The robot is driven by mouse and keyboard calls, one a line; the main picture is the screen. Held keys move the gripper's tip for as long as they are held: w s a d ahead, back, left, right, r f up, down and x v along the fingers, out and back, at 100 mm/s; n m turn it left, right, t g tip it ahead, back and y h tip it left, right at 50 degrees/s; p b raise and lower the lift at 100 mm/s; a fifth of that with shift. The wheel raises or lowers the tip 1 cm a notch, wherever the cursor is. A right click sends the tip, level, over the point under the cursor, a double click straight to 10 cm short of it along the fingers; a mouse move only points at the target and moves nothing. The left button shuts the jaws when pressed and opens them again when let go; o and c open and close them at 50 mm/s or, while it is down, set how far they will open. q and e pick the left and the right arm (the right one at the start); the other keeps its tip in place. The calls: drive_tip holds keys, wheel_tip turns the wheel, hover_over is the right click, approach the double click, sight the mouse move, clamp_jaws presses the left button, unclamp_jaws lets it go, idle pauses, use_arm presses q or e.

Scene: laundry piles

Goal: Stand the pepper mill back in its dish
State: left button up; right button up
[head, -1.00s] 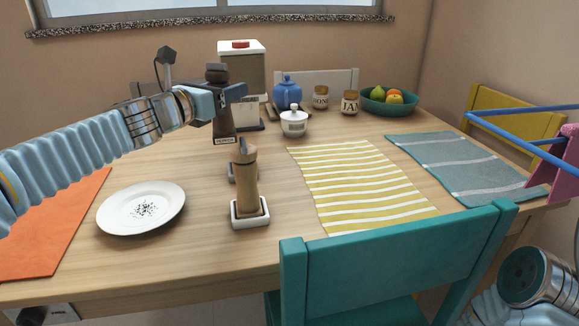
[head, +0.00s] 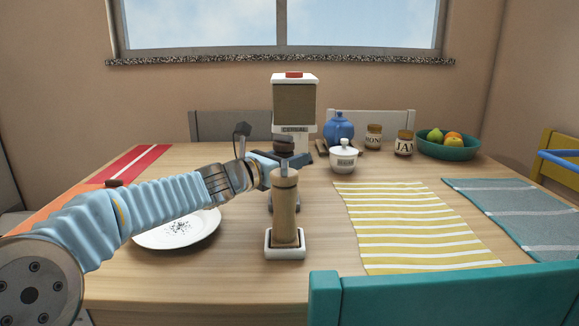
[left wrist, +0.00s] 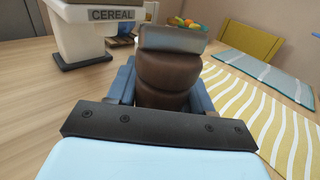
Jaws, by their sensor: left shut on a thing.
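My left gripper (head: 276,166) is shut on the dark brown pepper mill (head: 284,146), which also fills the middle of the left wrist view (left wrist: 162,80). The gripper holds it just behind a light wooden mill (head: 285,212), which stands upright in a white dish (head: 285,253) near the table's front. The light mill hides most of the pepper mill's lower part. I cannot tell whether the pepper mill touches the table or a dish. The second dish behind the light mill is almost fully hidden. My right gripper is out of view.
A white plate with black specks (head: 208,232) lies under my left arm. A cereal dispenser (head: 294,100), a blue teapot (head: 339,128), a sugar bowl (head: 343,157) and a fruit bowl (head: 452,150) stand at the back. A striped yellow cloth (head: 405,225) lies at the right.

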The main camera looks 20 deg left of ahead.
use_arm(q)
drive_tip(key=shift+f, duration=0.15)
drive_tip(key=o, duration=1.3)
drive_tip(key=shift+s+r, duration=0.1)
drive_tip(key=shift+r, duration=0.2)
drive_tip(key=v, duration=1.2)
drive_tip(key=shift+f, duration=0.1)
